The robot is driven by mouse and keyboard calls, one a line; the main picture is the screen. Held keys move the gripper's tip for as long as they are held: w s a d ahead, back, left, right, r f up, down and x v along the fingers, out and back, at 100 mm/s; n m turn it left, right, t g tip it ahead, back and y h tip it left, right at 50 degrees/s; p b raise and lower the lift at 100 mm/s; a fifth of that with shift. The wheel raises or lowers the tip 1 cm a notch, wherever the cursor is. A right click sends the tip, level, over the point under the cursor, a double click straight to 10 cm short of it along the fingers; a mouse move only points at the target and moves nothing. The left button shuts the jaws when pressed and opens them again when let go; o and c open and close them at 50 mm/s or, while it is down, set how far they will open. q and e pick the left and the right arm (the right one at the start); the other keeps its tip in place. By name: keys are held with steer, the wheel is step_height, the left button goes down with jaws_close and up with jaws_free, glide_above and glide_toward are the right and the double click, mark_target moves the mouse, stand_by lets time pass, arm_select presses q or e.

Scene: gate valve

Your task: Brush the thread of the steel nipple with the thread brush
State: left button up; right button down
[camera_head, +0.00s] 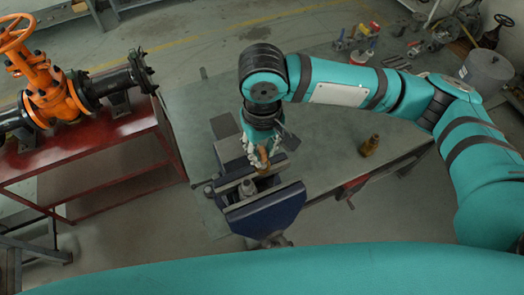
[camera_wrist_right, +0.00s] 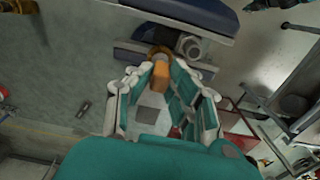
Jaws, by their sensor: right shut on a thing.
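My right gripper (camera_head: 258,157) reaches down from the teal arm to just behind the vise. It is shut on the thread brush (camera_head: 264,163), which has an orange-brown body. In the right wrist view the brush (camera_wrist_right: 159,77) sits between the fingers, with a brownish ring-shaped end pointing away from the palm. The steel nipple (camera_head: 247,187) is a short grey piece at the vise jaws. It also shows in the right wrist view (camera_wrist_right: 192,46), to the right of the brush end. The two look close but apart; contact cannot be told. My left gripper is out of view.
The blue bench vise (camera_head: 268,214) stands at the front of the grey workbench (camera_head: 325,150). A brass-coloured fitting (camera_head: 370,145) stands on the bench to the right. An orange gate valve (camera_head: 48,88) sits on a red stand (camera_head: 95,160) at left. Several small items lie along the bench's back.

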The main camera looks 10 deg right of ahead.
steer(key=shift+r, duration=1.95)
